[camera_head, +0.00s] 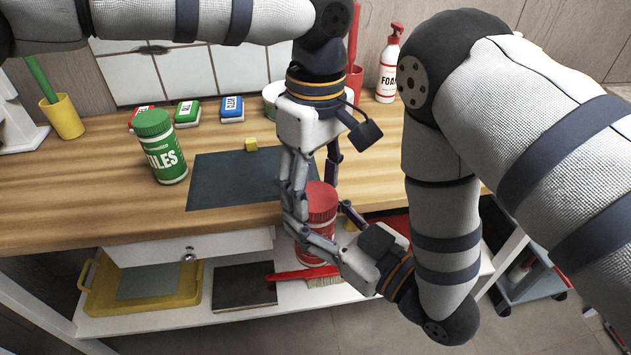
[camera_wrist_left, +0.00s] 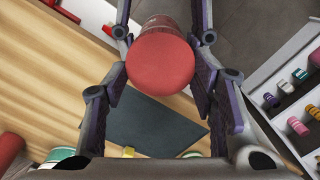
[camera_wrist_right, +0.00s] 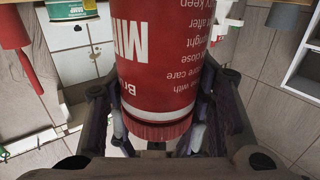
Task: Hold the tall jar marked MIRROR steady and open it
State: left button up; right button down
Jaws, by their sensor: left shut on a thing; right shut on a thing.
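The red MIRROR jar (camera_head: 312,247) is held upright in the air at the table's front edge; in the right wrist view its body (camera_wrist_right: 150,60) shows upside down with only the label's first letters readable. Its red lid (camera_head: 321,197) is on; the left wrist view shows the lid's round top (camera_wrist_left: 160,62). My left gripper (camera_head: 312,205) comes down from above, its fingers shut on either side of the lid. My right gripper (camera_head: 325,225) comes from the right, shut around the jar's body below the lid. The fingers hide part of the jar.
A green jar (camera_head: 162,150) with a label ending in LES stands on the table (camera_head: 90,195) at left. A dark slate mat (camera_head: 225,180), a small yellow block (camera_head: 251,144) and a FOAM bottle (camera_head: 388,75) are behind. A shelf below holds a yellow tray (camera_head: 100,298) and a red brush (camera_head: 300,274).

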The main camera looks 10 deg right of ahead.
pick_arm(q)
jog(key=n, duration=0.7)
jog(key=shift+d+n, duration=0.2)
jog(key=shift+n, duration=0.1)
jog(key=n, duration=0.4)
jog(key=shift+a+r, duration=0.1)
jog(key=n, duration=0.3)
jog(key=shift+s+n, duration=0.1)
jog(key=shift+n, duration=0.2)
jog(key=n, duration=0.3)
jog(key=shift+a, duration=0.1)
jog(key=n, duration=1)
jog(key=shift+s, duration=0.15)
jog(key=n, duration=0.4)
